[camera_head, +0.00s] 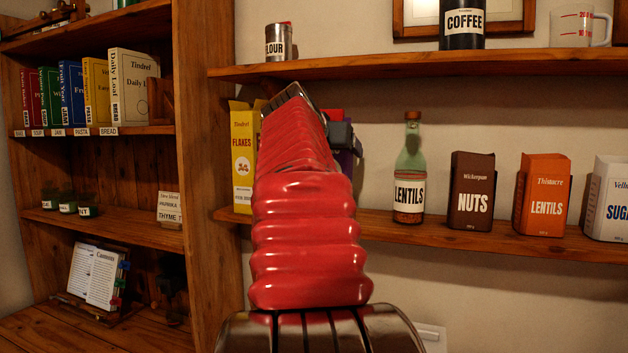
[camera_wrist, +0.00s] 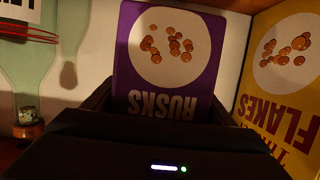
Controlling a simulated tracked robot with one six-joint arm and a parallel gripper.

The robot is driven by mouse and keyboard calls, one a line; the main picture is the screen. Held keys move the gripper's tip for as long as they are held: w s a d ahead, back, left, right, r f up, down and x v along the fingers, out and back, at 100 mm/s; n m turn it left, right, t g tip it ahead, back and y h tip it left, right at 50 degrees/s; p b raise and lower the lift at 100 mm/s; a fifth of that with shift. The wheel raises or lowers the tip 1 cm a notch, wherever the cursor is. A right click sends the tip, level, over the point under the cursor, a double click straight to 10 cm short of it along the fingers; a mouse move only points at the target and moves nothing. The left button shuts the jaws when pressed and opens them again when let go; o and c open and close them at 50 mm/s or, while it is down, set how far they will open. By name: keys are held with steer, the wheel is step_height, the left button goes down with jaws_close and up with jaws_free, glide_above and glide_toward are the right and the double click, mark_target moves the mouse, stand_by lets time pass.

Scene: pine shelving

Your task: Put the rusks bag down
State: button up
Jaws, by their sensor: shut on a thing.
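The rusks bag is purple with a white circle of round brown rusks; it shows upside down in the wrist view (camera_wrist: 165,48). My gripper (camera_wrist: 163,108) is shut on it, with dark jaws on either side. In the head view, only a purple sliver of the bag (camera_head: 347,164) shows beside my red arm, and my dark gripper (camera_head: 341,134) is mostly hidden behind the arm. The bag is at the lower wall shelf (camera_head: 460,238), between the flakes box and the lentils bottle. Its base is hidden, so I cannot tell whether it touches the shelf.
The yellow flakes box (camera_head: 243,155) stands close on the left. The lentils bottle (camera_head: 410,170) stands to the right, with a gap. Further right are the nuts box (camera_head: 471,190), orange lentils box (camera_head: 543,195) and sugar box (camera_head: 607,199). The upper shelf (camera_head: 440,64) is overhead.

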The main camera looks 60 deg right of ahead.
steer(key=shift+d+f, duration=0.25)
steer(key=shift+f, duration=0.6)
steer(key=shift+d+f, duration=0.25)
steer(key=shift+f, duration=0.6)
step_height(320, 180, down, 2)
steer(key=shift+f, duration=0.25)
steer(key=shift+w+d+f, duration=0.1)
steer(key=shift+d+f, duration=0.1)
steer(key=shift+f, duration=0.3)
steer(key=shift+f, duration=0.1)
steer(key=o, duration=1.3)
